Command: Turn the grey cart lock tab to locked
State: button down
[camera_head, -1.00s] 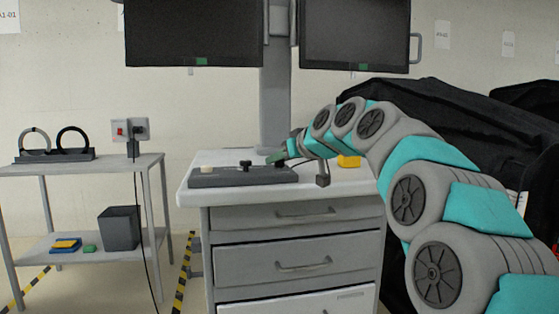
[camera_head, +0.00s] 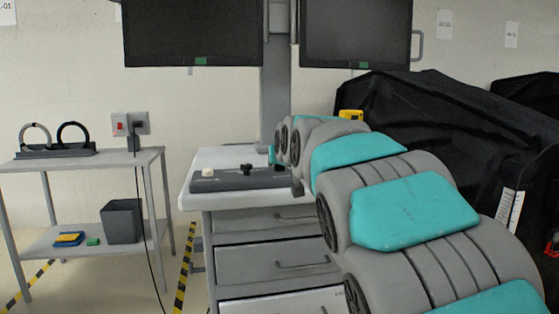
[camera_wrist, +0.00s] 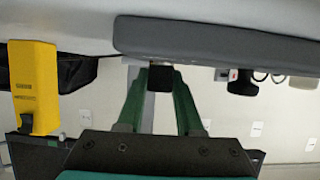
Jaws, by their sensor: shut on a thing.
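The wrist view is upside down. In it my gripper (camera_wrist: 159,75) has its green fingers closed in on a small dark tab (camera_wrist: 160,80) at one end of a dark grey panel (camera_wrist: 215,40). The tab looks almost black there, so I cannot confirm its grey colour or how far it is turned. In the head view the panel (camera_head: 235,181) lies on the white cart top (camera_head: 222,157). My arm hides the panel's right end, the tab and my fingertips.
A black knob (camera_head: 246,169) and a cream knob (camera_head: 208,173) stand on the panel. A tall yellow object (camera_wrist: 34,88) is beside my gripper, partly behind my arm in the head view (camera_head: 350,115). Black-covered carts (camera_head: 425,105) stand at right, a side table (camera_head: 120,160) at left.

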jog(key=c, duration=0.6)
grip_release()
jog(key=shift+o, duration=0.2)
jog(key=b+v, duration=0.1)
jog(key=v, duration=0.7)
jog(key=shift+w+r, duration=0.1)
